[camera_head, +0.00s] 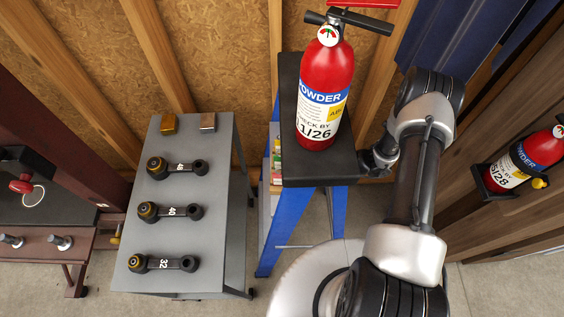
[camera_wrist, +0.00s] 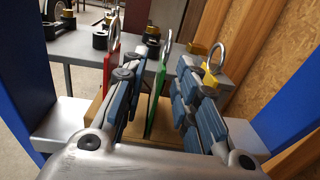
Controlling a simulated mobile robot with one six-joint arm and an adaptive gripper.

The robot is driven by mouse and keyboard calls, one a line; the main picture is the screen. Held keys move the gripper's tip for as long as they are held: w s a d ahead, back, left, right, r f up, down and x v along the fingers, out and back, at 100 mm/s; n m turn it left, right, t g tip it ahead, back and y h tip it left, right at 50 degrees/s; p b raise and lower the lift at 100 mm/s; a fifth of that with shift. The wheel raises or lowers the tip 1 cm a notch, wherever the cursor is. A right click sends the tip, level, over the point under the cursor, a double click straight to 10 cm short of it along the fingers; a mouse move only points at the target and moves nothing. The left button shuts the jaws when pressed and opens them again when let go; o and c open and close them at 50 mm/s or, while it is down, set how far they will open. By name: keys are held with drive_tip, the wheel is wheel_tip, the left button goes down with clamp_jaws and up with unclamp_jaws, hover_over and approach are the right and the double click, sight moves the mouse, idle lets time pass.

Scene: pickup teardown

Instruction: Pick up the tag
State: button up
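Three tags with metal rings stand upright in a wooden block (camera_wrist: 163,122) in the wrist view. They are a red tag (camera_wrist: 108,68), a green tag (camera_wrist: 158,78) and a yellow tag (camera_wrist: 210,78). My gripper (camera_wrist: 157,82) is open, with blue-padded fingers on either side of the green tag. A gap shows between the green tag and each finger. The red tag is left of the left finger, and the yellow tag is partly hidden behind the right finger. In the head view my gripper is hidden by the black stand top.
A red fire extinguisher (camera_head: 325,95) stands on the black top (camera_head: 290,90) of a blue-legged stand. A grey table (camera_head: 218,185) with several black levers stands to its left. Another extinguisher (camera_head: 525,158) hangs at the right. Blue posts (camera_wrist: 292,95) flank my gripper in the wrist view.

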drive_tip(key=a, duration=0.4)
drive_tip(key=w+a, duration=0.1)
drive_tip(key=a, duration=0.2)
drive_tip(key=shift+c, duration=0.4)
clamp_jaws()
